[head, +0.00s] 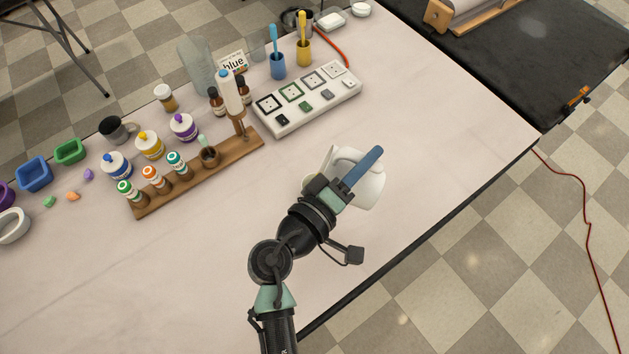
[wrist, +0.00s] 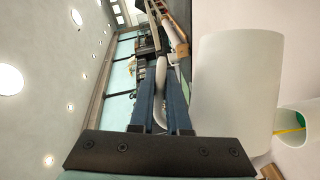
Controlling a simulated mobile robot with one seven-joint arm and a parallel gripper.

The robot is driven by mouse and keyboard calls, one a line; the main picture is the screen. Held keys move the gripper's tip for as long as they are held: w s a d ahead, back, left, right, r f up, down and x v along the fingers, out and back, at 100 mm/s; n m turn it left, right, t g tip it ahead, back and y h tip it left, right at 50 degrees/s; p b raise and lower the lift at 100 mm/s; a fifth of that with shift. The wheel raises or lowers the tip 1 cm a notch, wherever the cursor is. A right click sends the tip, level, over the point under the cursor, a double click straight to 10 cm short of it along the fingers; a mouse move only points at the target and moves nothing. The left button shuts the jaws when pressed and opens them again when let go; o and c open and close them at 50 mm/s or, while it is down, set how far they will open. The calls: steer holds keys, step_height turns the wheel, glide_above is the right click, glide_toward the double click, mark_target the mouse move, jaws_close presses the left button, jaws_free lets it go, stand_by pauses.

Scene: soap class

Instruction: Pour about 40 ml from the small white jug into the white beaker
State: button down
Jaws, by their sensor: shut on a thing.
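My gripper (head: 364,166) is shut on the handle of the small white jug (head: 369,190) and holds it over the table. In the wrist view the handle (wrist: 160,88) lies between the two blue fingers, and the jug body (wrist: 235,90) is beside them, tilted far over toward its side. The white beaker (wrist: 304,114) stands beside one end of the jug at the lower right, with yellow and green at its mouth. In the head view the beaker is mostly hidden behind my gripper. I cannot tell whether liquid is flowing, or the level in either vessel.
A wooden rack (head: 196,181) with several small bottles stands to the left. A white socket panel (head: 307,101) lies behind the jug. Blue (head: 278,67) and yellow (head: 304,54) cups stand farther back. The table to the right and front left is clear.

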mark_target(378, 181)
steer(key=shift+w+a+r+n, duration=0.2)
steer(key=shift+a+r+n, duration=0.2)
steer(key=shift+a, duration=0.1)
stand_by(0.7)
steer(key=d+f+m, duration=0.1)
steer(key=f, duration=0.1)
steer(key=s+d+f+m+b, duration=0.1)
steer(key=d, duration=0.1)
steer(key=shift+s+d+f+m+y, duration=0.2)
steer(key=shift+d+f+m+y, duration=0.1)
steer(key=shift+f+m+y, duration=0.1)
steer(key=shift+s+d+r+m+y+p, duration=0.2)
steer(key=shift+d+r+m+y+p, duration=0.25)
steer(key=shift+d+m, duration=0.2)
steer(key=shift+f+m+b, duration=0.3)
steer(key=shift+f+m, duration=0.05)
steer(key=shift+f, duration=0.4)
steer(key=shift+d, duration=0.1)
